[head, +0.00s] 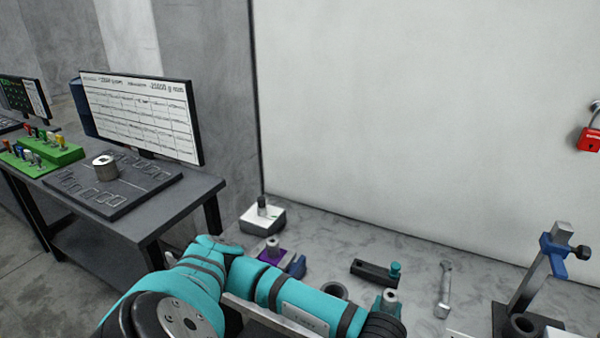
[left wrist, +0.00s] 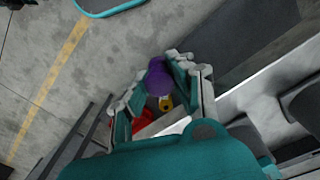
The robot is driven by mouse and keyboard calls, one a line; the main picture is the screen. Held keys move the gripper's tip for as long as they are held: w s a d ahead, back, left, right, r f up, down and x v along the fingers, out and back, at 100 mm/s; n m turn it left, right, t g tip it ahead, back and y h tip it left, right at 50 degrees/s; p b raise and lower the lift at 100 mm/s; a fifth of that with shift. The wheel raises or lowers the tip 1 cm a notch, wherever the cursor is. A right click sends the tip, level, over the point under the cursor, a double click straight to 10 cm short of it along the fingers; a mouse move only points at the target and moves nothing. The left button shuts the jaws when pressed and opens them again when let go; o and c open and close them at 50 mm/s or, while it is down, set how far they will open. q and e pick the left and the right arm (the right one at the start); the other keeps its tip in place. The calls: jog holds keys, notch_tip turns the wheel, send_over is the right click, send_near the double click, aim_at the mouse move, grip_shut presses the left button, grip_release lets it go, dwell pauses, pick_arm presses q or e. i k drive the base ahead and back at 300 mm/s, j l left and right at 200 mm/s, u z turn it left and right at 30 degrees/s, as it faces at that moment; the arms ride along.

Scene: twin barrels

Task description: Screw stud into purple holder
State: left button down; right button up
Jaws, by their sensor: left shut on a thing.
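The purple holder (head: 270,256) stands on the grey bench in the head view, partly hidden behind my left arm. A small metal ring-like part (head: 273,244) shows on top of it. My left gripper (left wrist: 158,76) shows in the left wrist view, its teal fingers shut on a rounded purple piece (left wrist: 157,70). A yellow part (left wrist: 165,102) shows just below this piece; whether they are joined I cannot tell. The gripper is not visible in the head view. I cannot make out a stud with certainty. My right gripper is not in view.
A white box with a dark knob (head: 263,216), a black block with a teal knob (head: 378,273), a wrench (head: 445,288) and a blue-clamped stand (head: 545,265) are on the bench. A red thing (left wrist: 143,120) lies behind the fingers. A dark table (head: 190,200) stands left.

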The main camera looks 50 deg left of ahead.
aim_at(272, 255)
jog(key=k+j+z, duration=0.1)
jog(key=j+z, duration=0.15)
jog(key=j, duration=0.15)
jog(key=k+j+z, duration=0.25)
jog(key=j, duration=0.15)
jog(key=k+j+z, duration=0.25)
jog(key=j, duration=0.15)
jog(key=k+j, duration=0.3)
jog(key=j, duration=0.25)
jog(key=k+j+z, duration=0.1)
jog(key=k+j, duration=0.25)
jog(key=j, duration=0.25)
jog(key=k+j+z, duration=0.1)
jog(key=k+j, duration=0.2)
jog(key=j, duration=0.25)
jog(key=k+j, duration=0.35)
jog(key=j, duration=0.15)
